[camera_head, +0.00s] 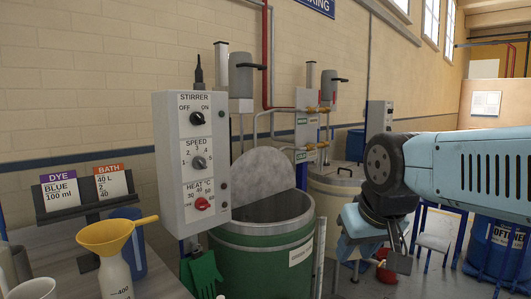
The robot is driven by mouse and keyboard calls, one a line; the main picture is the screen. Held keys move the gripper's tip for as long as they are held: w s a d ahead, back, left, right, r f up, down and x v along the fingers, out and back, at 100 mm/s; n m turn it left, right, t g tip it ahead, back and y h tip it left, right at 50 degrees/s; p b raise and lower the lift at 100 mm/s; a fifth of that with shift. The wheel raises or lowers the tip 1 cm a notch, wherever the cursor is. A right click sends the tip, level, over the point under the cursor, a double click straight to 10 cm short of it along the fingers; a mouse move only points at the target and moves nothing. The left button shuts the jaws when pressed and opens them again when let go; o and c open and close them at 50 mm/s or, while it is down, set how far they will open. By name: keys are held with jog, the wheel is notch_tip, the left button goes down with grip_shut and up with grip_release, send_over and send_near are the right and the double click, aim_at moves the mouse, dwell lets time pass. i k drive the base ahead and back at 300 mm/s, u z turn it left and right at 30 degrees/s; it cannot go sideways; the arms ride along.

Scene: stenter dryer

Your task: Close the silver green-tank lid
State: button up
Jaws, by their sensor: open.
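The green tank (262,260) stands in the middle of the view with its dark mouth uncovered at the front. Its silver lid (264,168) is a round grey disc standing up, tilted back at the rear left of the rim. The stirrer control box hides the lid's left edge. My gripper (376,258) is to the right of the green tank, in front of the second tank, pointing down. It is open, with nothing seen between the fingers, and apart from the lid.
The stirrer control box (192,160) stands close left of the green tank. A second tank (336,190) with a lid is behind right. A table with a yellow funnel (112,234) and a blue jug (128,245) is at lower left. Blue drums (495,250) stand at right.

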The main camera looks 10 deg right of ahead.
aim_at(261, 173)
jog(key=z, duration=0.75)
jog(key=i, duration=1.85)
jog(key=u, duration=0.6)
jog(key=k, duration=0.8)
jog(key=u, duration=0.2)
jog(key=i, duration=0.85)
jog(key=z, duration=0.1)
